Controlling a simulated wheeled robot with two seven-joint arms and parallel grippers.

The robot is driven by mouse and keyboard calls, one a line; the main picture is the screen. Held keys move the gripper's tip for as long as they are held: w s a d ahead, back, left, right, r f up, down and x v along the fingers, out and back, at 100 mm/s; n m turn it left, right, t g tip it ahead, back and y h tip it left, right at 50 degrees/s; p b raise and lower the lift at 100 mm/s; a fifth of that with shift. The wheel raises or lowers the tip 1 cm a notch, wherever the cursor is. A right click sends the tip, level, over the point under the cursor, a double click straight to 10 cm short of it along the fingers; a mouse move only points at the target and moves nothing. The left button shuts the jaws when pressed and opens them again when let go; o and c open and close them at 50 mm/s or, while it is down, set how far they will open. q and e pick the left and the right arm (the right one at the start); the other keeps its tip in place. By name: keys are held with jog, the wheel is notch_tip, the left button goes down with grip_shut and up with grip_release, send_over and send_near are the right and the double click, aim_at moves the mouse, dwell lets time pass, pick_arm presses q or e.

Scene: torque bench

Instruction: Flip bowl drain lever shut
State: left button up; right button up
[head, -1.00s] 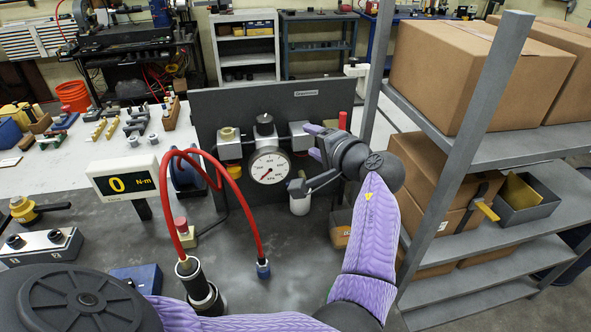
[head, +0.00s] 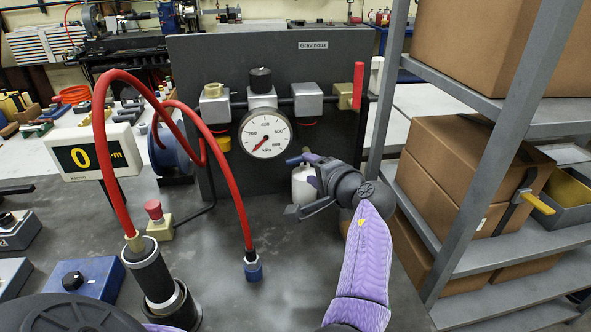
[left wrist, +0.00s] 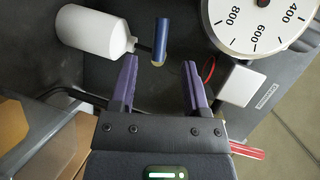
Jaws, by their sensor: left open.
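A short blue lever with a brass-coloured end (left wrist: 160,42) shows in the left wrist view, beside the dark neck of a white bowl (left wrist: 95,32). The white bowl (head: 303,186) hangs low on the panel in the head view, right of and below the gauge, partly behind my gripper. My left gripper (head: 298,185) is open in front of the bowl. In the left wrist view its purple fingers (left wrist: 160,75) are spread, with the lever just beyond their tips, roughly between them. In the head view the lever is hard to tell from a purple finger. My right gripper is out of view.
A kPa gauge (head: 265,135) and a red valve handle (head: 358,87) are on the dark panel (head: 270,58). A red hose (head: 228,180) arches at left near a torque display (head: 95,155). A grey shelf post (head: 500,150) with cartons stands close at right.

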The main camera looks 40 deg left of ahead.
aim_at(296, 162)
pick_arm(q)
jog(key=b+x, duration=0.1)
jog(key=x, duration=0.6)
jog(key=shift+a, duration=0.15)
grip_shut()
